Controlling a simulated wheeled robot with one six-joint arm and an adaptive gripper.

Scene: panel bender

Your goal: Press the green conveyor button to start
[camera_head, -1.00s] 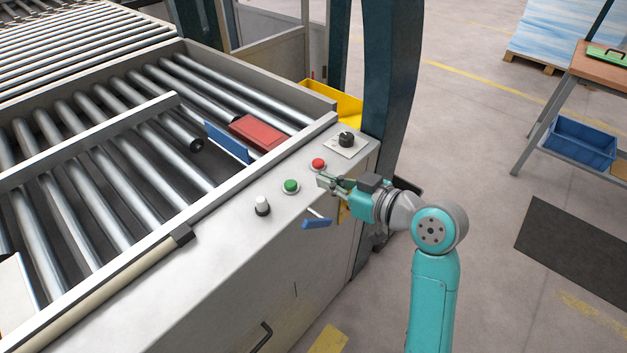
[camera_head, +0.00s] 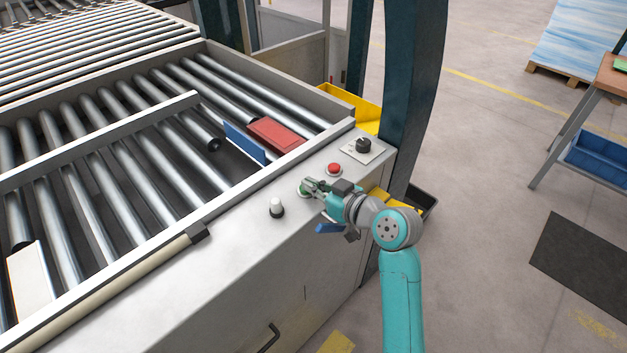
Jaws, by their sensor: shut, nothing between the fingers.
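The green conveyor button (camera_head: 302,191) sits on the sloping grey control ledge, between the red button (camera_head: 334,169) and a white-topped knob (camera_head: 277,207). My gripper (camera_head: 309,186) is shut and empty. Its fingertips are over or right at the green button and hide most of it. I cannot tell whether they touch it.
A black rotary knob (camera_head: 363,145) is at the ledge's right end. A red block (camera_head: 275,134) and a blue plate (camera_head: 245,143) are on the roller conveyor (camera_head: 100,200). A dark post (camera_head: 411,90) stands right of the ledge. The floor at right has free room.

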